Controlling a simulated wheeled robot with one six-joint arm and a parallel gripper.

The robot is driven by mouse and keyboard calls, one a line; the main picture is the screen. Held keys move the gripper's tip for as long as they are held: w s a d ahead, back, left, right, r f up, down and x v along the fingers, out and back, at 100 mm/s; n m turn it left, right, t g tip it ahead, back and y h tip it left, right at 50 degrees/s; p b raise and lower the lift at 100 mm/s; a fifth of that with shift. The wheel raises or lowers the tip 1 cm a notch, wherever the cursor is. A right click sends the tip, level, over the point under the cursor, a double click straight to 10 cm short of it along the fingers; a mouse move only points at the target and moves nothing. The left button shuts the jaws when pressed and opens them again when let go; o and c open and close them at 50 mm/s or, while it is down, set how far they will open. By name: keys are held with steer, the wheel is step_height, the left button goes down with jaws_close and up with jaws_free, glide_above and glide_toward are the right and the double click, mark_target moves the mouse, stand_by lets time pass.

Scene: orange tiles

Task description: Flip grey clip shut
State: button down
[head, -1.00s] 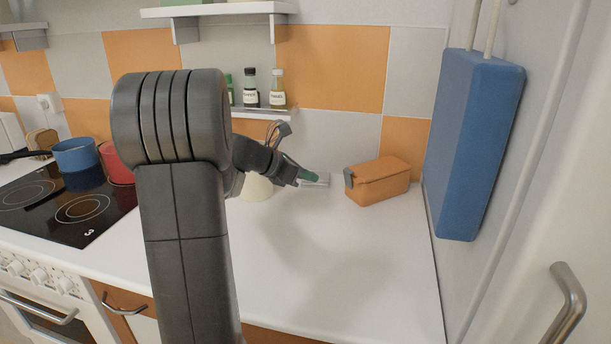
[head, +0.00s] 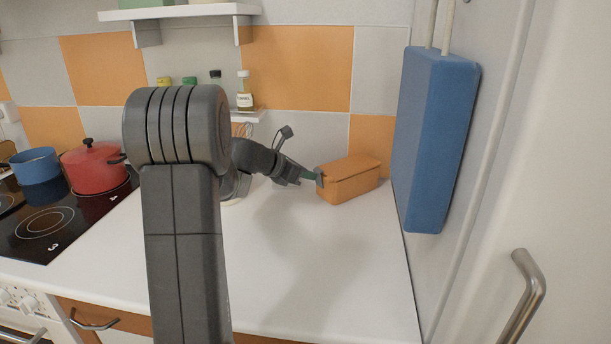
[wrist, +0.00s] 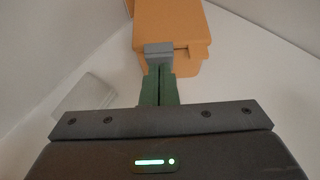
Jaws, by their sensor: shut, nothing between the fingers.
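The orange box (head: 352,184) with its lid on stands on the white counter near the back wall. In the wrist view the orange box (wrist: 195,35) lies straight ahead. The grey clip (head: 319,177) is on the box's left end, and in the wrist view the grey clip (wrist: 158,54) shows just beyond my fingertips. My gripper (head: 312,176) is shut and empty, its green fingers together. In the wrist view my gripper (wrist: 159,72) reaches up to the clip and appears to touch it or nearly so. I cannot tell whether the clip is fully closed.
A flat pale object (wrist: 85,97) lies on the counter left of my fingers. A blue panel (head: 436,140) hangs to the right of the box. A red pot (head: 93,167) and a blue pot (head: 36,166) stand on the stove at left. The front counter is clear.

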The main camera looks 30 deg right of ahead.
steer(key=shift+d+r+p, duration=0.6)
steer(key=shift+d+p, duration=0.15)
steer(key=shift+p, duration=0.65)
steer(key=y+p, duration=0.1)
steer(key=p, duration=0.2)
steer(key=shift+d+r, duration=0.15)
steer(key=shift+d, duration=0.05)
steer(key=shift+d+f, duration=0.2)
steer(key=shift+d, duration=0.05)
steer(key=shift+r, duration=0.1)
steer(key=shift+r+p, duration=0.75)
steer(key=shift+p, duration=0.15)
steer(key=shift+w+a+f, duration=0.1)
steer(key=shift+a, duration=0.1)
steer(key=v, duration=1.2)
steer(key=shift+a, duration=0.5)
